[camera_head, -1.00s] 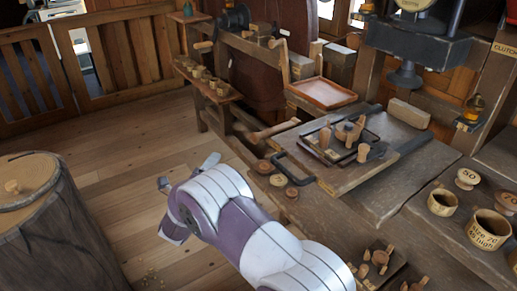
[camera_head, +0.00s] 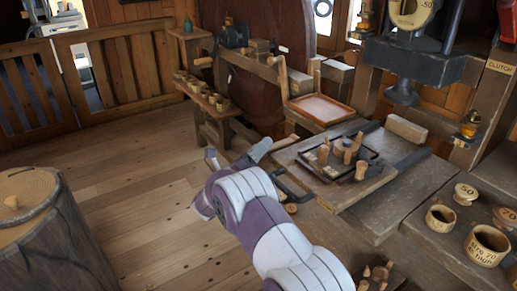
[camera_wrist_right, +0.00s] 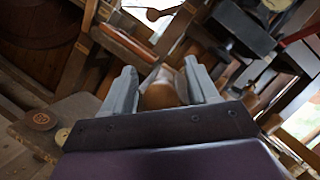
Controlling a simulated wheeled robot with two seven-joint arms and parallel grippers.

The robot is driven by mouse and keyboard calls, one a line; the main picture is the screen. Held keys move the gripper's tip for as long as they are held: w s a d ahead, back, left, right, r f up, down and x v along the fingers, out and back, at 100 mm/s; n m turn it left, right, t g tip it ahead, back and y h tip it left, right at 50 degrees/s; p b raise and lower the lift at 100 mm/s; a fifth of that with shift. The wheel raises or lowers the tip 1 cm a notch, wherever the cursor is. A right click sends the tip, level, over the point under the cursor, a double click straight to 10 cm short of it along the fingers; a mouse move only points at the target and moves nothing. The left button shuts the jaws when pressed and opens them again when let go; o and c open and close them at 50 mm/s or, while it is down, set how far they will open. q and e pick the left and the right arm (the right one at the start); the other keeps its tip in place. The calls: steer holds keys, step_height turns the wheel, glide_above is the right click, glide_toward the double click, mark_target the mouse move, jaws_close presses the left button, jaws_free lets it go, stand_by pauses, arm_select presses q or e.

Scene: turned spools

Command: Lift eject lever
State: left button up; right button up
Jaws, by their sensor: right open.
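A wooden lever (camera_head: 287,142), which I take to be the eject lever, sticks out at the left edge of the bench, left of the board with the dark tray. Its free end is hidden behind my right gripper (camera_head: 236,158). My right gripper is open, with its fingers spread, beside the lever. In the right wrist view, a rounded brown wooden piece (camera_wrist_right: 160,95), probably the lever's end, shows between the open fingers of my right gripper (camera_wrist_right: 159,72). I cannot tell whether they touch it. My left gripper is not in view.
A dark tray (camera_head: 327,172) with turned wooden pieces lies on the board to the right. An orange-brown tray (camera_head: 320,109) sits behind. A press (camera_head: 405,65) stands at the back right. A large stump (camera_head: 60,240) stands at left; the floor between is clear.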

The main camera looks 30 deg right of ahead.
jaws_close()
steer(key=shift+r+m+g+y, duration=0.3)
steer(key=shift+r+g+y, duration=0.25)
steer(key=shift+r, duration=0.35)
steer(key=r+y, duration=0.1)
steer(key=d+r+y+p, duration=0.1)
steer(key=r, duration=0.1)
steer(key=shift+r+m+g+y, duration=0.15)
steer(key=shift+m+g+y, duration=0.1)
steer(key=shift+m+g, duration=0.15)
steer(key=shift+d+r+y+p, duration=0.4)
steer(key=shift+r+y+p, duration=0.1)
steer(key=shift+r+y, duration=0.1)
steer(key=shift+d+r, duration=0.1)
steer(key=shift+w+d+r, duration=0.1)
steer(key=shift+d+r, duration=0.3)
steer(key=shift+r, duration=0.15)
